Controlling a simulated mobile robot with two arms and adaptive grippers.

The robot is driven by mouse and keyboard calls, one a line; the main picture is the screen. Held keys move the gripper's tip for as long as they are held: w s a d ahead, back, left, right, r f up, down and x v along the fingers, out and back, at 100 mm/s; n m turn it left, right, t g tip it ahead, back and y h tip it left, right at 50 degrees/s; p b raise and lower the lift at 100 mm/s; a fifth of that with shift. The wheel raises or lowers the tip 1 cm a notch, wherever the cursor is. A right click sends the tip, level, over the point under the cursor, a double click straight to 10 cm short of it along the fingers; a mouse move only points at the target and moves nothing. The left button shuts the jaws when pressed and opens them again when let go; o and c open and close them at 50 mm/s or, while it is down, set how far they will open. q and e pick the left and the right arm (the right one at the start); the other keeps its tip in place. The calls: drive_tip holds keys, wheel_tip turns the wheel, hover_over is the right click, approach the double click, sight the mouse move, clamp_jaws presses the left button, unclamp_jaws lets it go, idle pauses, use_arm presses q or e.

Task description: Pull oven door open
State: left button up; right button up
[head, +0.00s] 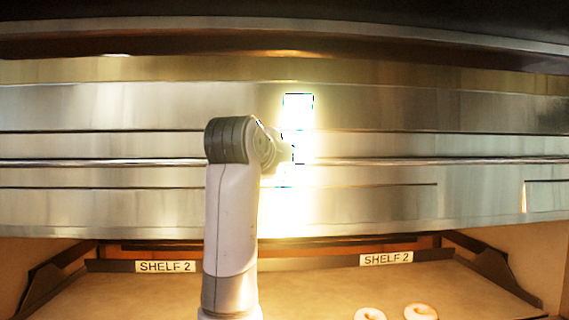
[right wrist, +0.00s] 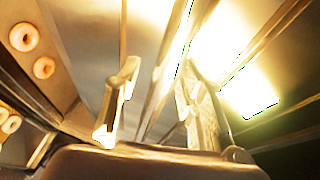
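The steel oven front (head: 110,105) spans the head view, with a long thin horizontal handle bar (head: 400,161) across it. My right gripper (head: 284,152) is at the bar near the middle; its fingertips are lost in glare there. In the right wrist view the right gripper (right wrist: 157,85) has its two fingers apart. A bar-like strip (right wrist: 163,80), apparently the handle, runs between them in the picture. I cannot tell whether either finger touches it. The door looks shut. My left gripper is not in view.
Below the oven front is a shelf (head: 300,285) with "SHELF 2" labels (head: 165,267) and two bagels (head: 421,311) at its front. Several bagels (right wrist: 44,67) also show at the left of the right wrist view. Bright glare covers the middle of the steel.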

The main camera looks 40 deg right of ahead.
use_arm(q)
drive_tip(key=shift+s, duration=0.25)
use_arm(e)
drive_tip(key=v, duration=1.2)
drive_tip(key=shift+f, duration=0.1)
